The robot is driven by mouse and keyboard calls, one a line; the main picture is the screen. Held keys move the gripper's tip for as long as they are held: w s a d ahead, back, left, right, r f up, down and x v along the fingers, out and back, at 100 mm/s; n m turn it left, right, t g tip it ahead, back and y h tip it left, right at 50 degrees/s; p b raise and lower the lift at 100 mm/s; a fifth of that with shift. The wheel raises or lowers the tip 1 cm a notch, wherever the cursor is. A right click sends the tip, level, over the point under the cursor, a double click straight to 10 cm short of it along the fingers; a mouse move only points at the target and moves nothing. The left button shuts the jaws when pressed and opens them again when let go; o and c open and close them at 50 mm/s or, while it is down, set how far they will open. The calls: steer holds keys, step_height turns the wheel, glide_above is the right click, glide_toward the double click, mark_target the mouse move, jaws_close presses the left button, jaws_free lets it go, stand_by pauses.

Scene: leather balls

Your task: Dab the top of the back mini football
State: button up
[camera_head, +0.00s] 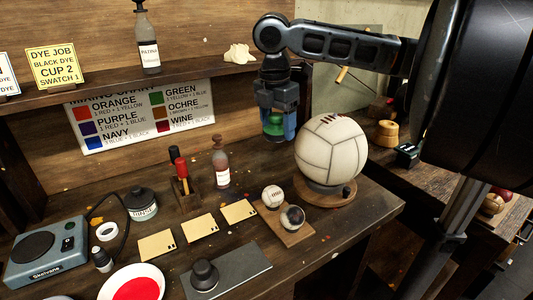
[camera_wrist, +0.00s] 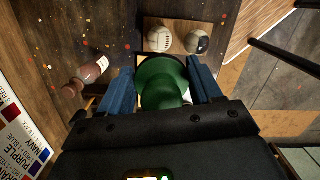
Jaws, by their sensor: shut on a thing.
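The back mini football (camera_head: 272,196) is a small pale ball with dark markings on a wooden board (camera_head: 298,237). The front mini football (camera_head: 292,217) beside it has a large dark patch. In the wrist view, the pale ball (camera_wrist: 160,38) and the dark-patched ball (camera_wrist: 196,41) sit beyond my fingertips. My gripper (camera_head: 275,126) is high above the table, behind the two small balls and left of the large ball. In the wrist view, its blue fingers (camera_wrist: 163,85) are shut on a round green tool (camera_wrist: 158,80). The tool's far end is hidden.
A large white ball (camera_head: 331,150) on a round stand is close to the right of my gripper. A bottle (camera_head: 221,168) and a rack with a red-handled tool (camera_head: 181,172) stand to the left. Swatch cards (camera_head: 199,227), a grey plate (camera_head: 235,275) and a dish of red dye (camera_head: 134,288) lie in front.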

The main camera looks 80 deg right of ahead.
steer(key=b, duration=0.3)
glide_above(274, 187)
step_height(274, 187, down, 10)
step_height(274, 187, down, 6)
steer(key=b, duration=0.5)
steer(key=shift+d+r, duration=0.15)
steer(key=shift+r, duration=0.05)
steer(key=shift+f+b, duration=0.35)
steer(key=shift+b, duration=0.05)
stand_by(0.6)
steer(key=shift+p, duration=1.2)
stand_by(4.0)
